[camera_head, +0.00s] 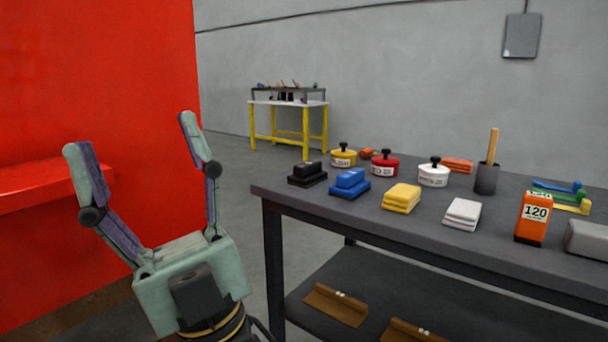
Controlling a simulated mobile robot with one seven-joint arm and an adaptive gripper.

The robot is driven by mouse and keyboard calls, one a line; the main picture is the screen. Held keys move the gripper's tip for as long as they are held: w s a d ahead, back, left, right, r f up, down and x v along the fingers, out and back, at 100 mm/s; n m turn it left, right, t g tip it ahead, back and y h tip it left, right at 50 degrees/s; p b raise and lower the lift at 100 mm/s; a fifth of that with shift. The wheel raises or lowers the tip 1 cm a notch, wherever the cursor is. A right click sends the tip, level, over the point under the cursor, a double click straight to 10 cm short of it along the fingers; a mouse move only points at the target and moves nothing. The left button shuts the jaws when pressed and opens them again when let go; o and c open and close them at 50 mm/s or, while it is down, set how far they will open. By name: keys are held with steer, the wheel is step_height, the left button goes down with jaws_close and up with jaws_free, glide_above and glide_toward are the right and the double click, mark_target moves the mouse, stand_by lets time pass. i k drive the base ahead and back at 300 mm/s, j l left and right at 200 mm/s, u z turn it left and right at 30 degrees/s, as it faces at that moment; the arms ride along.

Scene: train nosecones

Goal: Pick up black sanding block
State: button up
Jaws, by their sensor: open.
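The black sanding block (307,173) sits at the left end of the dark table, near its back left corner. It has a raised grip on a flat base. A blue sanding block (349,183) of like shape stands just to its right. My gripper (134,137) is at the lower left with its two fingers spread wide and pointing up. It is empty and apart from the table, well to the left of the black block.
The table (350,216) also bears yellow cloths (401,198), white cloths (462,213), an orange 120 box (533,218), several lidded tins and a cup (486,178). A red body (90,70) rises at the left. A yellow-legged bench (288,118) stands far back.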

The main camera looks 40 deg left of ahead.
mark_target(305, 175)
steer(key=u, duration=3.55)
steer(key=z, duration=2.5)
steer(key=i+l, duration=0.25)
steer(key=i, duration=0.25)
steer(key=i+l, duration=0.3)
steer(key=i, duration=0.25)
